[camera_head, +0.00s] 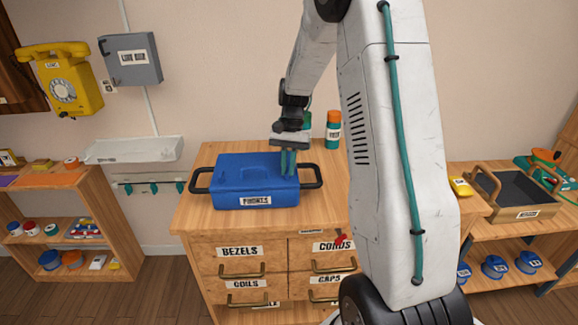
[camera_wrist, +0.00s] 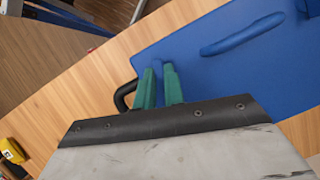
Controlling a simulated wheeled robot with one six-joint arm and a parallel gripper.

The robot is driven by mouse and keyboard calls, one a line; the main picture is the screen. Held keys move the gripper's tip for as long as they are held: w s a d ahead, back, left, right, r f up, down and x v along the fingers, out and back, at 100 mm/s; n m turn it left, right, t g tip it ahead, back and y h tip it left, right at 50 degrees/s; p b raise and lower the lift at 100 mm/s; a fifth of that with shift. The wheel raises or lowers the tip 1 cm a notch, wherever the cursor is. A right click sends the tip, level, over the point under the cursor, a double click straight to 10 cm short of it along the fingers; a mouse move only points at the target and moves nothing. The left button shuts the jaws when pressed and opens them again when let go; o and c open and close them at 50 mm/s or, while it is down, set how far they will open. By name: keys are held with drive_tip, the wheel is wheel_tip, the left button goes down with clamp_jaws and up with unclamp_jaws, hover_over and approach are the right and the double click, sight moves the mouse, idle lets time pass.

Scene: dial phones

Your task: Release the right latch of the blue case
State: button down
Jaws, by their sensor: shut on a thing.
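The blue case (camera_head: 228,180) sits closed on top of the wooden drawer cabinet, with a label on its front. It has a black handle on each side; the right handle (camera_head: 318,176) also shows partly behind my fingers in the wrist view (camera_wrist: 122,96). My gripper (camera_head: 288,162) points down at the right end of the case lid. In the wrist view its green fingers (camera_wrist: 158,82) are close together at the case's edge, shut on the right latch, which they mostly hide. Whether the latch is released cannot be told.
A bottle with an orange cap (camera_head: 333,130) stands behind the case on the cabinet (camera_head: 195,215). A brown tray (camera_head: 520,208) is on the right shelf unit. A yellow phone (camera_head: 65,85) and grey box (camera_head: 131,58) hang on the wall. The cabinet top left of the case is bare.

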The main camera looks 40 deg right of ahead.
drive_tip(key=shift+a+n+g+h, duration=0.1)
drive_tip(key=shift+n+g+h, duration=0.3)
drive_tip(key=shift+n, duration=1.1)
drive_tip(key=c, duration=1.5)
unclamp_jaws()
drive_tip(key=v, duration=0.7)
drive_tip(key=shift+w+r, duration=0.25)
drive_tip(key=shift+r, duration=0.1)
drive_tip(key=shift+n, duration=0.3)
